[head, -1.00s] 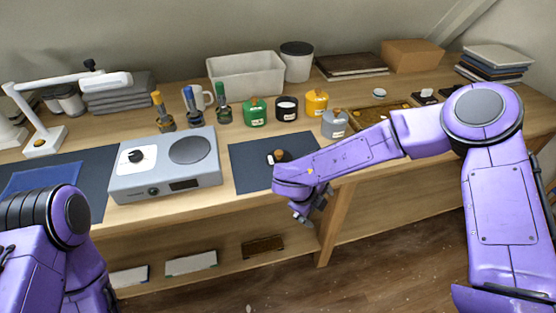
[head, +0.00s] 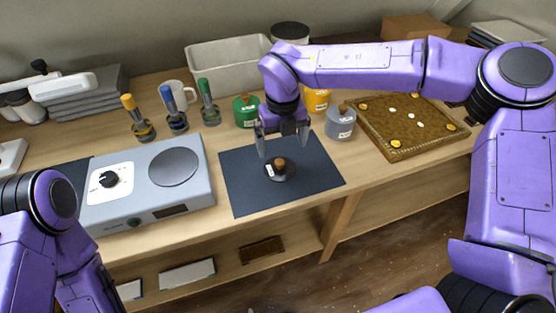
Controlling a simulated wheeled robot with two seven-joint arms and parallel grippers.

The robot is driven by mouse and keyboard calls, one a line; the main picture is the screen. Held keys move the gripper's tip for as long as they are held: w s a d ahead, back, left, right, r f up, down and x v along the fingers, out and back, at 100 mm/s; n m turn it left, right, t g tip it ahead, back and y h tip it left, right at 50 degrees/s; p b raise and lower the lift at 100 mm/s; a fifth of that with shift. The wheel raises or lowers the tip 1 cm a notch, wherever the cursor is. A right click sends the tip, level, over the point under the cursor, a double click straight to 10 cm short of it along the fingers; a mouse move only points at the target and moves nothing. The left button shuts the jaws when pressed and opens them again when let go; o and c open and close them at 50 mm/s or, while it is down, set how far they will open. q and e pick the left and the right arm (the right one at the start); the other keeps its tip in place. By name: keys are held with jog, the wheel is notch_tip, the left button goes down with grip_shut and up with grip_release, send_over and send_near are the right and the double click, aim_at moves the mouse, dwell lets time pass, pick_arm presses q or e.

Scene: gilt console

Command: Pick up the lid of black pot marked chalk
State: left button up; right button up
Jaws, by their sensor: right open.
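The black lid (head: 281,175) with a round brown knob (head: 279,163) and a small white mark lies on the dark mat (head: 245,190). My right gripper (head: 282,146) is open, with its fingers pointing down just above and behind the knob in the picture. One finger is on each side; nothing is between them. The black pot is hidden behind my right gripper and wrist in the head view. My left arm shows at the lower left, but its gripper is not in view.
A green pot (head: 245,112), a yellow pot (head: 317,100) and a grey pot (head: 340,124) stand behind the mat. A grey hot plate unit (head: 150,185) is to the left. A brown game board (head: 405,128) lies to the right. The mat is otherwise bare.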

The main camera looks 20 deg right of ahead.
aim_at(280, 162)
jog(key=shift+s+f, duration=0.2)
jog(key=shift+f, duration=0.95)
jog(key=f, duration=0.2)
jog(key=f+p, duration=0.1)
jog(key=f, duration=0.2)
jog(key=shift+w+a+f+p, duration=0.15)
jog(key=shift+a+f+p, duration=0.05)
jog(key=shift+p, duration=0.1)
jog(key=c, duration=0.8)
